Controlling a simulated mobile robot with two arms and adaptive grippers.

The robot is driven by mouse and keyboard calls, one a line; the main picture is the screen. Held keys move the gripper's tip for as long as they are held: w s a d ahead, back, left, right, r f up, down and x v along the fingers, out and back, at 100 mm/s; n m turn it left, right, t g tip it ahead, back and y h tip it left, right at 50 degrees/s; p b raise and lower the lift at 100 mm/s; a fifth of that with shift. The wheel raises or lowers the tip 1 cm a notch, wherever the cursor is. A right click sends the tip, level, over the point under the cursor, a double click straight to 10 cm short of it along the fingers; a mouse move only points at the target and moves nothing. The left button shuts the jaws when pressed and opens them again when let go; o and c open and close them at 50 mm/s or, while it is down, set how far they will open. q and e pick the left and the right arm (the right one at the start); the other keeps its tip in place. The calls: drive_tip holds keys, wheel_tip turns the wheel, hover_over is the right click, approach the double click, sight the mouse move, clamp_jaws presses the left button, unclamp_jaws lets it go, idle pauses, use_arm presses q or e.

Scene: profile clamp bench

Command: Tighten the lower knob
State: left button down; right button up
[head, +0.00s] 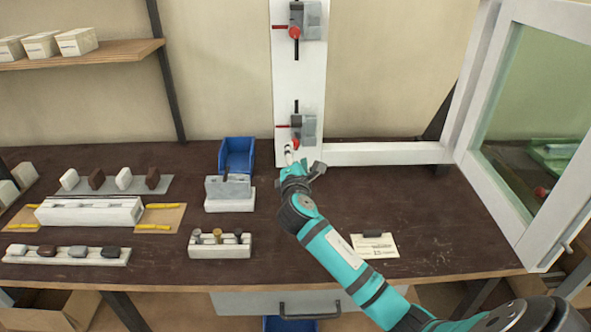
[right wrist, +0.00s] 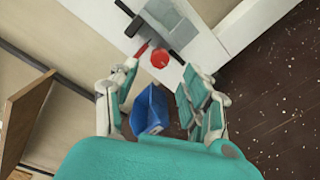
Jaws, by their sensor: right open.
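The lower knob is red (head: 296,143) and sits on the lower clamp (head: 306,127) of the white upright profile; it is partly hidden by my gripper in the head view. In the right wrist view the red knob (right wrist: 160,58) shows just beyond and between the fingertips. My right gripper (head: 303,163) is open and empty in front of the foot of the profile, a little below the knob. In the right wrist view its two fingers (right wrist: 160,74) are spread apart, with no contact on the knob visible. My left gripper is not in view.
An upper clamp with a red knob (head: 295,33) is higher on the white profile (head: 299,75). A blue bin (head: 237,153) stands left of the gripper. A grey block on a white base (head: 230,205) is nearer. A white-framed window panel (head: 505,130) stands at the right.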

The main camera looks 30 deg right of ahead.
drive_tip(key=v, duration=0.7)
drive_tip(key=shift+s, duration=0.3)
drive_tip(key=shift+a, duration=0.15)
